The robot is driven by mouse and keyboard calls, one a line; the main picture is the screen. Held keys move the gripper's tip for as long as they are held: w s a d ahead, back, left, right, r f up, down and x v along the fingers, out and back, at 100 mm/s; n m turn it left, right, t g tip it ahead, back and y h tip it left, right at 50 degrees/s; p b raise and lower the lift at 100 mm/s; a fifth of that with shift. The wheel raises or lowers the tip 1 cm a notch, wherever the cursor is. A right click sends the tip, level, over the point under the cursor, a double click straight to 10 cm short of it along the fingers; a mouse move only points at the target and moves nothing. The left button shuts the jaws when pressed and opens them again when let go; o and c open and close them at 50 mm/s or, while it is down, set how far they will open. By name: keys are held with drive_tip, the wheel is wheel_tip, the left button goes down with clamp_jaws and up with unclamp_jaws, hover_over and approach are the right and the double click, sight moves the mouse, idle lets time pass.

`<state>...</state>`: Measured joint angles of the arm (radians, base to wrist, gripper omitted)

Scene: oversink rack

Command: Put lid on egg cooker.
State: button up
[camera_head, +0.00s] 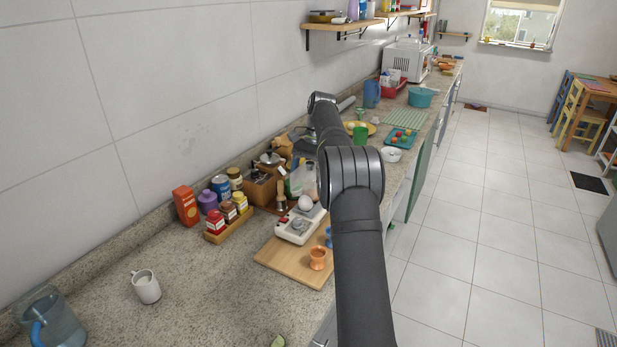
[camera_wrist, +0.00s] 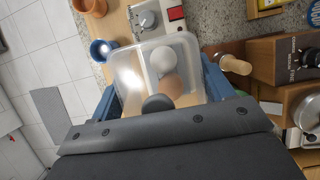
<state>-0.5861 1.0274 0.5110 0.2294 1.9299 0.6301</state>
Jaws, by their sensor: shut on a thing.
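The white egg cooker (camera_head: 296,226) stands on a wooden board, with a dial and a red switch; part of it shows at the top of the wrist view (camera_wrist: 150,16). A white egg (camera_head: 305,202) sits at its far end in the head view. In the wrist view, my gripper (camera_wrist: 163,82) has blue fingers shut on the clear lid (camera_wrist: 185,48), with its dark knob (camera_wrist: 157,103) towards me. A white egg and a brown egg show through the lid. The lid also shows as a translucent shape in the head view (camera_head: 303,179). My arm hides the gripper there.
The wooden board (camera_head: 275,262) holds an orange egg cup (camera_head: 318,258) and a blue egg cup (camera_head: 329,237). A wooden pepper mill (camera_head: 281,192) stands close behind the cooker. A tray of jars (camera_head: 228,222) is to its left. The front-left counter is mostly clear.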

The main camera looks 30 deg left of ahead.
drive_tip(key=shift+f, duration=2.55)
drive_tip(key=shift+f, duration=1)
idle(0.4)
drive_tip(key=o, duration=1.1)
drive_tip(key=shift+v, duration=3.75)
